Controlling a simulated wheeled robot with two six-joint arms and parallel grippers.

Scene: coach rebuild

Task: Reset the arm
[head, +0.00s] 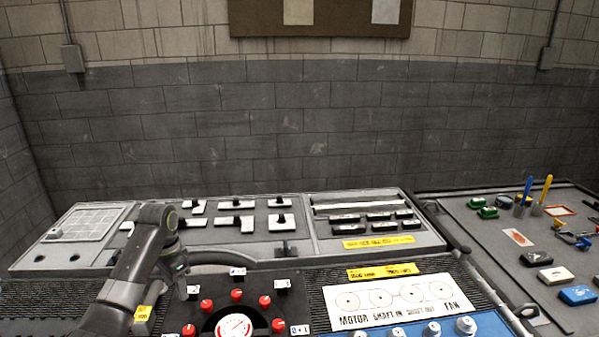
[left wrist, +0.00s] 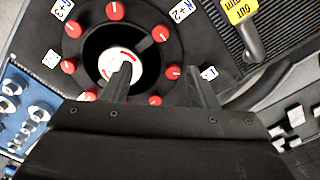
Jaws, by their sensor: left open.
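My left arm comes in from the left in the head view. Its gripper (head: 180,272) hangs over the near panel, left of the round dial (head: 234,327) ringed by red knobs. In the left wrist view the two fingers of my left gripper (left wrist: 160,88) stand apart with nothing between them. Behind them is the dark ring with the red knobs and the white dial (left wrist: 118,64). I cannot tell whether the fingertips touch the panel. My right gripper is in neither view.
A panel (head: 290,244) with several knobbed slots lies behind. A white motor-and-fan sign (head: 398,301) is at the front, with a blue block with silver knobs (head: 412,331) below. At right, a dark tray (head: 480,245) holds green, blue and white pieces and upright tools. A brick wall closes the back.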

